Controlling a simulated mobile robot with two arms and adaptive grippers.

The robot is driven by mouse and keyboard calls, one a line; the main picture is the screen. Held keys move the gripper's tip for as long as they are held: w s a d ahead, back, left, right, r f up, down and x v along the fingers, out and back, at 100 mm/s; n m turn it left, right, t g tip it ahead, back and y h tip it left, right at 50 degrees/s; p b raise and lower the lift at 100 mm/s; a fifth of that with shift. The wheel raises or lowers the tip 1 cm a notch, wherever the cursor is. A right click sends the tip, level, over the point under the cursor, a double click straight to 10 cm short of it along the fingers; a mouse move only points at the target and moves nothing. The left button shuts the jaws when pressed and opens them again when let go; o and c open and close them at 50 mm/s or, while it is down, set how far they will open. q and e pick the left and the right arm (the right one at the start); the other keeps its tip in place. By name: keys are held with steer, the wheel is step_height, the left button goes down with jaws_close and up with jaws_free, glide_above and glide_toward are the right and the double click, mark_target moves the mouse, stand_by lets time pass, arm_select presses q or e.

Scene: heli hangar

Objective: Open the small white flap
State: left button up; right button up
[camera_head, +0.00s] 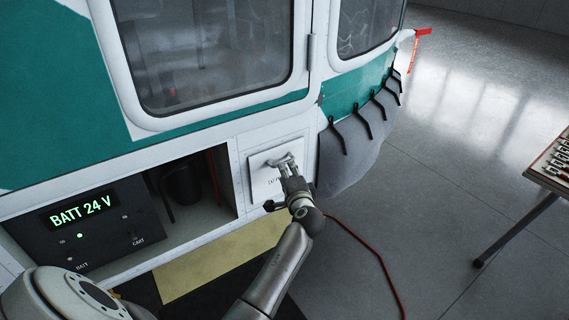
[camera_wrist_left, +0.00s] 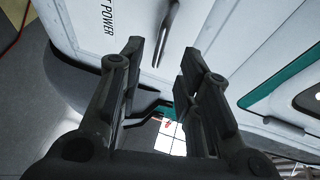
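The small white flap (camera_head: 262,187) is a square panel low on the helicopter's white side, right of an open bay. It looks shut, flush with the side. In the left wrist view the flap's white face carries dark lettering ending in "POWER" (camera_wrist_left: 107,16). My left gripper (camera_head: 286,164) is in front of the flap's upper right part and hides some of it. In the left wrist view the gripper's two fingers (camera_wrist_left: 161,52) are apart, with nothing clasped between them. A slim grey bar, seemingly a handle (camera_wrist_left: 190,28), and a dark streak show just beyond the fingertips. Contact cannot be told.
The open bay (camera_head: 225,205) holds a dark panel reading "BATT 24 V" (camera_head: 84,208). A red cable (camera_head: 372,247) lies on the floor to the right. A table with tools (camera_head: 552,165) stands at the right edge. The floor between is clear.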

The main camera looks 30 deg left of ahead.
arm_select(q)
steer(key=x, duration=0.6)
steer(key=shift+w+a+p, duration=0.15)
steer(key=shift+p, duration=0.15)
arm_select(e)
steer(key=shift+w+d+r, duration=0.45)
steer(key=shift+w, duration=0.15)
arm_select(q)
steer(key=shift+f, duration=0.1)
jaws_close()
